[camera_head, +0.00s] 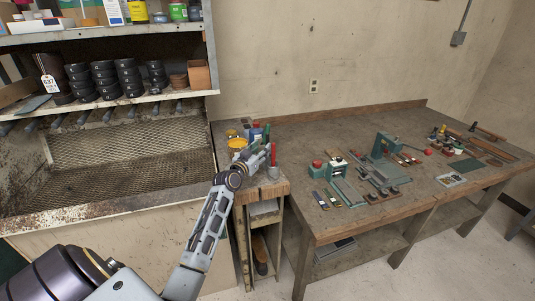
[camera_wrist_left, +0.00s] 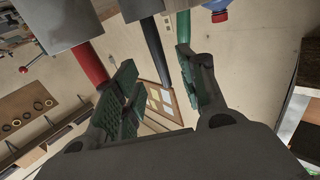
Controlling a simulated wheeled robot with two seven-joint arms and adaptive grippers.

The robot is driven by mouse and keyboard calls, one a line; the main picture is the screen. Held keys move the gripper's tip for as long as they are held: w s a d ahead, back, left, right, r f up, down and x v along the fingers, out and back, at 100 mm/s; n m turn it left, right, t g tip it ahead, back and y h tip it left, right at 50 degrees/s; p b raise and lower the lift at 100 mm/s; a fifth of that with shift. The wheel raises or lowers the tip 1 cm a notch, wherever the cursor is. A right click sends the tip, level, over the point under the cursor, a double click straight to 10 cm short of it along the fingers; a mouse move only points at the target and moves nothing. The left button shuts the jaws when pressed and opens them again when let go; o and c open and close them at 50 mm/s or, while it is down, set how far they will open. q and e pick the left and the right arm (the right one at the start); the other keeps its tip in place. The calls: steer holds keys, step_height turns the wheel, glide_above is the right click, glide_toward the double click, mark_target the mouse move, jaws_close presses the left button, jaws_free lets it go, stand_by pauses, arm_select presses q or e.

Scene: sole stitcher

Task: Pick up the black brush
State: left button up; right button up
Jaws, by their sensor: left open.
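My left gripper (camera_head: 262,153) is at the small wooden stand left of the workbench, among upright handles and containers. In the left wrist view, the gripper (camera_wrist_left: 156,62) is open, with green-padded fingers on both sides of a dark, near-black handle (camera_wrist_left: 152,46), which looks like the black brush. The handle lies between the fingers, with gaps visible on both sides. A red handle (camera_wrist_left: 90,63) is outside the left finger and a green one (camera_wrist_left: 183,27) is by the right finger. In the head view, the gripper hides the black brush. My right gripper is not in view.
A metal cup (camera_head: 272,173) with a red handle stands at the stand's front edge. A yellow container (camera_head: 237,144) and bottles are behind the gripper. The workbench (camera_head: 300,137) at right holds tools. A shelf unit (camera_head: 211,75) with black rolls rises at left.

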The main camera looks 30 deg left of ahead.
mark_target(267, 142)
arm_select(q)
steer(key=shift+w, duration=0.55)
steer(key=shift+r, duration=0.1)
steer(key=shift+w+a+r+p, duration=0.1)
steer(key=shift+w+p, duration=0.15)
steer(key=shift+w, duration=0.5)
steer(key=shift+w+a+r+p, duration=0.1)
steer(key=shift+w+p, duration=0.15)
steer(key=shift+w, duration=0.45)
steer(key=shift+w+f, duration=0.1)
steer(key=shift+w, duration=1)
jaws_close()
